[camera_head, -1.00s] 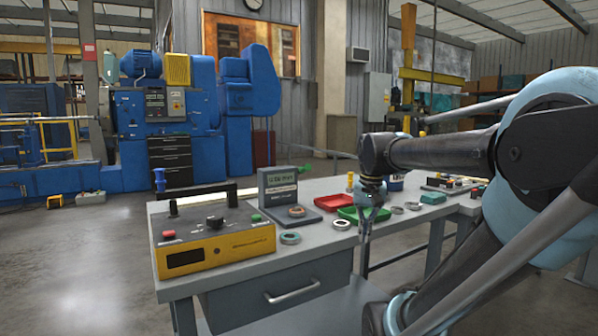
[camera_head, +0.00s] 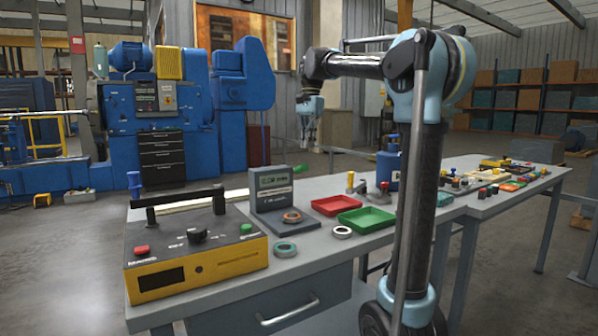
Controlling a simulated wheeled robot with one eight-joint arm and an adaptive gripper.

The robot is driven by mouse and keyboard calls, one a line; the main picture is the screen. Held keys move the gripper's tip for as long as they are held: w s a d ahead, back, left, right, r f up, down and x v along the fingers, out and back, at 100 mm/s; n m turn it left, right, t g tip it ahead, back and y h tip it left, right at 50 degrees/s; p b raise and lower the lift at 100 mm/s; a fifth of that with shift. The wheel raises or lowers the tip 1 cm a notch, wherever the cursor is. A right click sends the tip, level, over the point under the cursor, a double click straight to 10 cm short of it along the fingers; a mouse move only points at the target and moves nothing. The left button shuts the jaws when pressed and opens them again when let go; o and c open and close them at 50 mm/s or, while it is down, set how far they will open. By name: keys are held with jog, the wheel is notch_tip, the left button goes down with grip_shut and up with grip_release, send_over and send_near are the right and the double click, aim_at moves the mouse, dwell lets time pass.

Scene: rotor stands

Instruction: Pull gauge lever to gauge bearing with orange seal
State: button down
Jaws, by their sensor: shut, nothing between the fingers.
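A bearing with an orange seal (camera_head: 292,217) lies on the gauge's base, in front of the display. A green tip (camera_head: 300,168) sticks out at the upper right of the gauge; it looks like the lever's end, and the rest is hidden. My gripper (camera_head: 308,142) hangs pointing down in the air, above and right of the gauge in the picture. It is shut and empty, touching nothing.
A bearing with a teal seal (camera_head: 285,248) and a pale bearing (camera_head: 342,232) lie in front of the gauge. A red tray (camera_head: 333,204) and green tray (camera_head: 367,220) stand right of it. A yellow-and-black control box (camera_head: 195,255) stands left. My arm hides part of the bench.

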jog(key=shift+w+a+r, duration=0.25)
jog(key=shift+w+a, duration=0.2)
jog(key=shift+a, duration=0.1)
